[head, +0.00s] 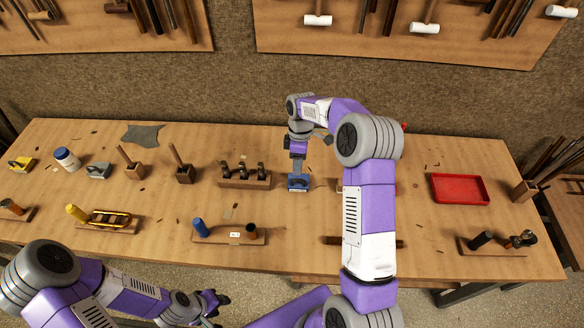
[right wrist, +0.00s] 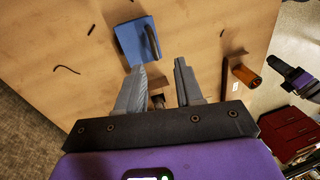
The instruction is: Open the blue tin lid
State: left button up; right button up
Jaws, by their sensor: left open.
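The blue tin (head: 298,185) sits near the middle of the workbench. In the right wrist view the blue tin (right wrist: 132,42) lies beyond my fingertips, with a dark upright strip along its right side. I cannot tell whether its lid is raised. My right gripper (head: 298,160) is above and just behind the tin in the head view, partly hiding it. In the right wrist view my right gripper (right wrist: 160,68) is open, with nothing between its fingers. My left gripper (head: 218,302) is open and empty, low in front of the bench, away from the tin.
A wooden block with several dark tools (head: 245,180) stands just left of the tin. A wooden rack (head: 222,238) with a blue-handled tool lies nearer the front edge. A red tray (head: 460,203) sits at the right. My right arm hides part of the bench right of the tin.

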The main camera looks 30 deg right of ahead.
jog(key=d+r, duration=0.1)
jog(key=b, duration=0.1)
send_over(300, 184)
notch_tip(300, 184, down, 7)
jog(key=shift+r, duration=0.1)
jog(key=shift+a, duration=0.1)
grip_shut()
jog(key=shift+n, duration=0.3)
dwell(1.2)
